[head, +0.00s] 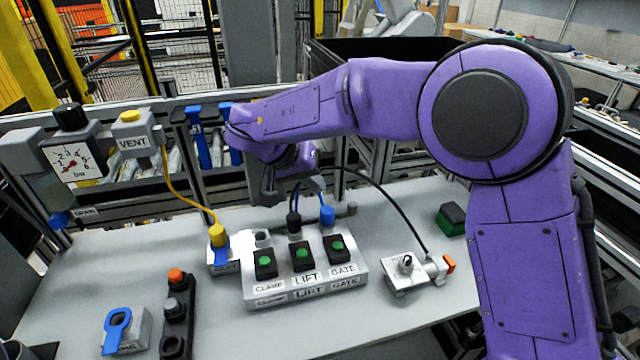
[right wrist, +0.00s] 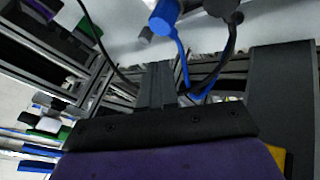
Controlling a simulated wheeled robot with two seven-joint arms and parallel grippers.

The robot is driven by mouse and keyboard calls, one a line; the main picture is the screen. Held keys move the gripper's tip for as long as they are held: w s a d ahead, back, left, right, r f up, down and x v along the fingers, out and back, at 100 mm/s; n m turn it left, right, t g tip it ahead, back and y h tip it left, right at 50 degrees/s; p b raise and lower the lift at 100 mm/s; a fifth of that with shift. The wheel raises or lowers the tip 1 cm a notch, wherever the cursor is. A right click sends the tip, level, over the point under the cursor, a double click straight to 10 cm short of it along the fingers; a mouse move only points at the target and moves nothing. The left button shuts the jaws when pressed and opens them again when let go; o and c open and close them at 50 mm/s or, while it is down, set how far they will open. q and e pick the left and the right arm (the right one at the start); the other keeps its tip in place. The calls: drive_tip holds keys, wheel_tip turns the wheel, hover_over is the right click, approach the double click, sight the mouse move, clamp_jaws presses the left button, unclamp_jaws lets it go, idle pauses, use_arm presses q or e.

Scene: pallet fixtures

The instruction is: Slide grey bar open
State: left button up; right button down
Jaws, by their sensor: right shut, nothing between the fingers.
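My right gripper (head: 265,192) hangs behind the button block, with its fingers pointing down and partly hidden. It is shut and empty. In the right wrist view its dark fingers (right wrist: 155,85) lie together. A short grey bar end (head: 345,210) shows behind the block, to the right of the gripper; the rest of it is hidden. A grey latch fixture (head: 405,268) with a bar and an orange end stands to the right on the table. I cannot tell which of these is the task's grey bar. My left gripper is not in view.
The button block (head: 300,290) has three green buttons. Blue (head: 327,215) and black (head: 294,224) plugs with cables stand just behind it, close to my gripper. A yellow plug (head: 218,236) stands left. A green-black block (head: 452,219) lies right.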

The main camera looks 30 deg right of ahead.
sight(336, 218)
drive_tip(key=x, duration=0.4)
drive_tip(key=shift+s, duration=0.15)
drive_tip(key=x, duration=0.5)
drive_tip(key=shift+s+d+r, duration=0.1)
drive_tip(key=shift+s+r, duration=0.05)
drive_tip(key=shift+s, duration=0.15)
drive_tip(key=shift+w+d+f, duration=0.1)
drive_tip(key=shift+w+f, duration=0.1)
drive_tip(key=shift+f, duration=0.1)
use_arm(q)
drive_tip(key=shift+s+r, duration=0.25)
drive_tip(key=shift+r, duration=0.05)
use_arm(e)
drive_tip(key=shift+s, duration=0.1)
use_arm(q)
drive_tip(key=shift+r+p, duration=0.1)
drive_tip(key=shift+p, duration=0.2)
use_arm(e)
drive_tip(key=shift+r, duration=0.15)
